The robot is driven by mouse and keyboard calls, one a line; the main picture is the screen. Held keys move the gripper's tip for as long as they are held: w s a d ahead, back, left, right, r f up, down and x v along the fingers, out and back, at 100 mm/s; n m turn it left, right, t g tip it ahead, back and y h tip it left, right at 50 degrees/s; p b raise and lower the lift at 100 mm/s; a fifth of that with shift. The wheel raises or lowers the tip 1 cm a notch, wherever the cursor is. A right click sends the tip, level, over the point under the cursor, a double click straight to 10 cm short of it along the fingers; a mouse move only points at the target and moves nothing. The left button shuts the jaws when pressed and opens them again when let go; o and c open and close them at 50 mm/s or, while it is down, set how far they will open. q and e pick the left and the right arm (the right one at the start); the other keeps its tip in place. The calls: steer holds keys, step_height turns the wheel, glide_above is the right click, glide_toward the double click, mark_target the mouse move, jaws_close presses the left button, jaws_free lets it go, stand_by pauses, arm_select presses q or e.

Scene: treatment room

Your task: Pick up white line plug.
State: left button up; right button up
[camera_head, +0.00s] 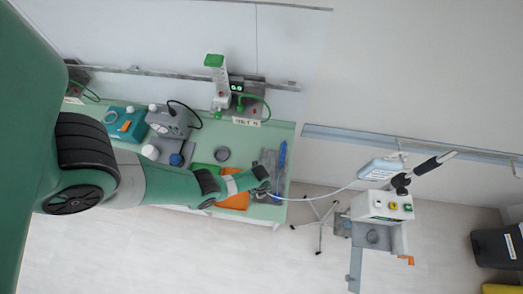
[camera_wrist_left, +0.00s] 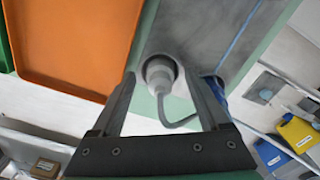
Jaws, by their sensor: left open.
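The white line plug (camera_wrist_left: 157,75) shows in the left wrist view, a pale, rounded end with a grey cable (camera_wrist_left: 187,122) curving off to the right. It is at the dark grey tray (camera_wrist_left: 205,30), in front of and between my open fingers. My left gripper (camera_wrist_left: 161,88) is open, with a finger on each side of the plug and visible space around it; I cannot tell whether either touches. In the head view my left gripper (camera_head: 264,184) is over the right end of the green table (camera_head: 275,212), and it hides the plug there. My right gripper is not in view.
An orange tray (camera_wrist_left: 75,40) lies left of the plug. A blue strip (camera_head: 281,155) lies on the grey tray. A white tube (camera_head: 325,194) runs from near my gripper to a bag-like device (camera_head: 380,168) over a wheeled machine (camera_head: 383,206). Several devices stand along the table's back.

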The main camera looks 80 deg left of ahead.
arm_select(q)
jaws_close()
steer(key=shift+r, duration=0.2)
stand_by(0.3)
